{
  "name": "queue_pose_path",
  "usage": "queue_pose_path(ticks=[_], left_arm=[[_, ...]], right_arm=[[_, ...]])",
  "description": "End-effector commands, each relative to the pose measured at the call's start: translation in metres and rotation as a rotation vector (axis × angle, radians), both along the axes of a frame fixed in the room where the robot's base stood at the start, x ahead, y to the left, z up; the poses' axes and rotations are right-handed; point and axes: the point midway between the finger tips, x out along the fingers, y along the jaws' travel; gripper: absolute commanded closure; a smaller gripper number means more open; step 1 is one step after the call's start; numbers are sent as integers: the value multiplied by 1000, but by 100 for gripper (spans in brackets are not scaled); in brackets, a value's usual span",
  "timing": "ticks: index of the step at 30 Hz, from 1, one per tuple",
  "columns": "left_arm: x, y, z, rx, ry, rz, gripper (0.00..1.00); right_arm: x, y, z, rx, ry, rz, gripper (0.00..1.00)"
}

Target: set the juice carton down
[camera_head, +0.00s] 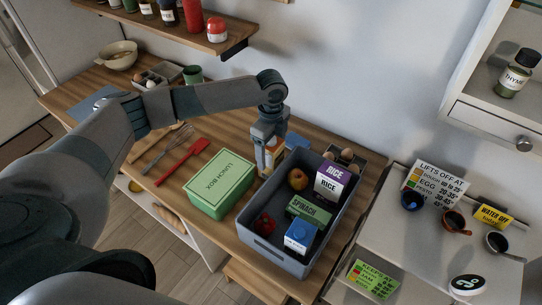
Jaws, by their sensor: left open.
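My left gripper (269,146) points down beside the back left wall of the grey crate (270,259). Its jaws are open around an upright carton with orange on it (271,160), which looks like the juice carton. The carton stands on the wooden counter between the green lunch box (221,184) and the crate, partly hidden by the fingers. I cannot tell whether a finger still touches it. My right gripper is out of view.
The crate holds a rice box (330,182), a spinach box (309,210), a blue and white carton (300,237), an apple (298,179) and something red. A red spatula (182,161) lies left of the lunch box. A shelf (190,33) overhangs the back.

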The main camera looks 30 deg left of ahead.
Motion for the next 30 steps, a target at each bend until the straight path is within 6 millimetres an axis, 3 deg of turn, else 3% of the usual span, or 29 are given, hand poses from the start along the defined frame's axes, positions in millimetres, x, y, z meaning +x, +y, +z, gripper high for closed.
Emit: queue_pose_path(ticks=[14,21,23,30], left_arm=[[0,0,-2,0,0,0,30],[0,0,-1,0,0,0,84],[0,0,-1,0,-1,0,89],[1,0,1,-1,-2,0,89]], right_arm=[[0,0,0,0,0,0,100],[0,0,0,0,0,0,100],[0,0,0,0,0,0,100],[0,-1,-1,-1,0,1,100]])
